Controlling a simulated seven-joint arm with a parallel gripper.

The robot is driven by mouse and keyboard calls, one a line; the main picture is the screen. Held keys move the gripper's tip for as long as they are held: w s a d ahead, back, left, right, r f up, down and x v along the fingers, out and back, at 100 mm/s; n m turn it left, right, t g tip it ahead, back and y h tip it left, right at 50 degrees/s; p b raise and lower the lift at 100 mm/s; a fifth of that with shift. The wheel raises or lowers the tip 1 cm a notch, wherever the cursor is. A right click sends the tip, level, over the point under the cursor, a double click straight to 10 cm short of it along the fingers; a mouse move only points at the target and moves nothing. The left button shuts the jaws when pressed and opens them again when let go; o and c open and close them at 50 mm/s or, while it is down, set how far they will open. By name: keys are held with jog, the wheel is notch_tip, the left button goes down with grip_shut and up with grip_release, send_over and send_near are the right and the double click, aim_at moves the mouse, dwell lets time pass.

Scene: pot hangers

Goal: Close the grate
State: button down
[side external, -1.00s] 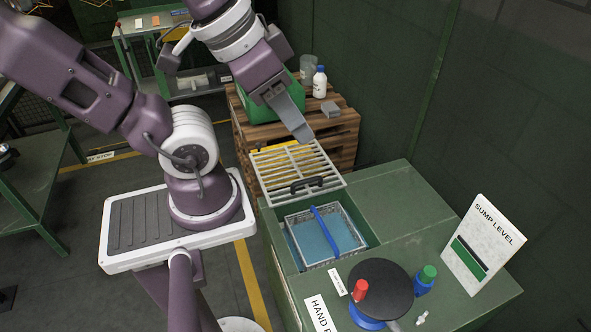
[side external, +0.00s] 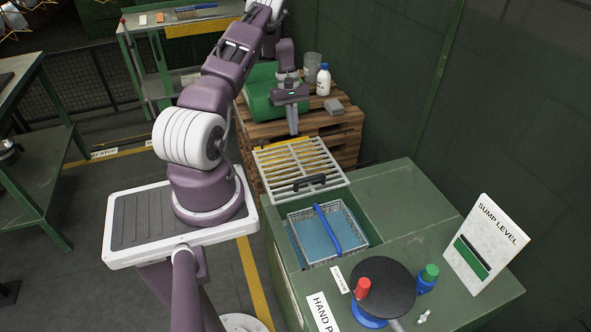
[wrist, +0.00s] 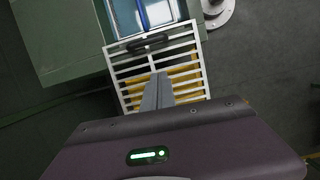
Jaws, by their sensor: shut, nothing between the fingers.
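The grate (side external: 291,168) is a pale slatted panel with a black handle (side external: 309,182). It stands raised at the far end of the green cabinet's opening, leaving the sump (side external: 322,232) uncovered. A wire basket with a blue bar (side external: 327,228) sits in the sump over blue water. My gripper (side external: 293,130) is shut and empty, pointing down just behind the grate's far edge. In the wrist view the fingers (wrist: 157,92) overlap the grate (wrist: 190,71), with the handle (wrist: 149,42) beyond them. I cannot tell whether they touch the grate.
A wooden pallet stack (side external: 325,135) behind the grate holds a green bin (side external: 262,98), a white bottle (side external: 323,80) and a grey block (side external: 334,106). On the cabinet stand a black disc with a red knob (side external: 363,288), a green-capped knob (side external: 430,272) and a sump level sign (side external: 484,243).

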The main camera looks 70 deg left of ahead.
jog(key=x, duration=0.3)
jog(key=s+x, duration=0.1)
jog(key=x, duration=0.3)
jog(key=a+x, duration=0.1)
jog(key=x, duration=0.3)
jog(key=shift+s+f, duration=0.3)
jog(key=shift+s, duration=0.05)
jog(key=d, duration=0.1)
jog(key=d+f, duration=0.1)
jog(key=d, duration=0.1)
jog(key=shift+d+f, duration=0.15)
jog(key=shift+f, duration=0.15)
jog(key=shift+d, duration=0.5)
